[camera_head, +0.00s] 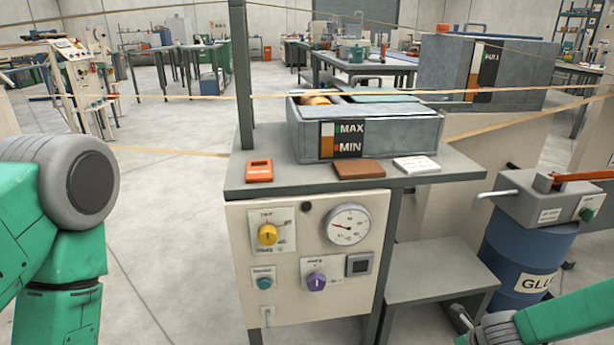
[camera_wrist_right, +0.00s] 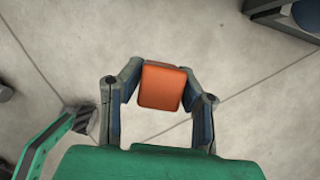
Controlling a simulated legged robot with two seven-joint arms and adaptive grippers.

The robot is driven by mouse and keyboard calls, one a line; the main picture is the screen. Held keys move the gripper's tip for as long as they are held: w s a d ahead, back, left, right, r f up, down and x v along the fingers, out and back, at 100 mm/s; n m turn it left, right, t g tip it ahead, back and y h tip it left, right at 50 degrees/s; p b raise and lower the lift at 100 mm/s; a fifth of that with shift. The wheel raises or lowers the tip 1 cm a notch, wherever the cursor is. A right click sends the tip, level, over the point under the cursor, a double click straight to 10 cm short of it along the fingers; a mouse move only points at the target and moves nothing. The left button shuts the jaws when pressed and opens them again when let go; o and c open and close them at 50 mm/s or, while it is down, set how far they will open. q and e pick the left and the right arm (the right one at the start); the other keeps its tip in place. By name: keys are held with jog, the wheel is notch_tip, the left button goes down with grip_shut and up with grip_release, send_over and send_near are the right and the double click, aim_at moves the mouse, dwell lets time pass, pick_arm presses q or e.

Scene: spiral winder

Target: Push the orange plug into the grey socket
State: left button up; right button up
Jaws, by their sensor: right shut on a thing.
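My right gripper (camera_wrist_right: 163,78) is shut on the orange plug (camera_wrist_right: 162,88), a rounded orange block between its two fingers in the right wrist view. Bare floor shows behind the plug. In the head view my right arm enters at the bottom right, and I cannot see the plug there. A grey square frame with a dark middle, which looks like the grey socket (camera_head: 359,264), is on the cream control panel at the right, below the gauge. The plug is apart from it. My left arm is at the left edge of the head view; its gripper is not in view.
The cream panel (camera_head: 235,290) carries a yellow knob (camera_head: 267,234), a purple knob (camera_head: 316,282) and a round gauge (camera_head: 348,225). A grey step (camera_head: 440,262) stands right of it. A blue glue drum (camera_head: 520,265) is further right. Open floor lies left of the panel.

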jog(key=shift+s+a+r, duration=0.15)
jog(key=shift+a+r, duration=0.1)
jog(key=w+a+r+n+g+y, duration=0.1)
jog(key=w+a+r+n+y, duration=0.1)
jog(key=a+r+n, duration=0.4)
jog(key=w+a+r+n+g+y, duration=0.1)
jog(key=w+a+r+n, duration=0.25)
jog(key=a+r, duration=0.35)
jog(key=s+a+r+n+g, duration=0.4)
jog(key=s+a+r+n, duration=0.2)
jog(key=a+r+n, duration=0.3)
pick_arm(q)
notch_tip(320, 180, up, 14)
jog(key=p, duration=1.4)
jog(key=shift+s+r, duration=0.2)
jog(key=shift+s, duration=0.05)
pick_arm(e)
jog(key=s+d+r+n+g+h, duration=0.3)
jog(key=s+d+r+n, duration=0.7)
jog(key=s+r+n, duration=0.2)
notch_tip(320, 180, up, 2)
jog(key=n, duration=0.3)
jog(key=shift+r+n+h, duration=0.2)
jog(key=shift+n+h, duration=0.1)
jog(key=shift+n, duration=0.05)
jog(key=shift+s, duration=0.1)
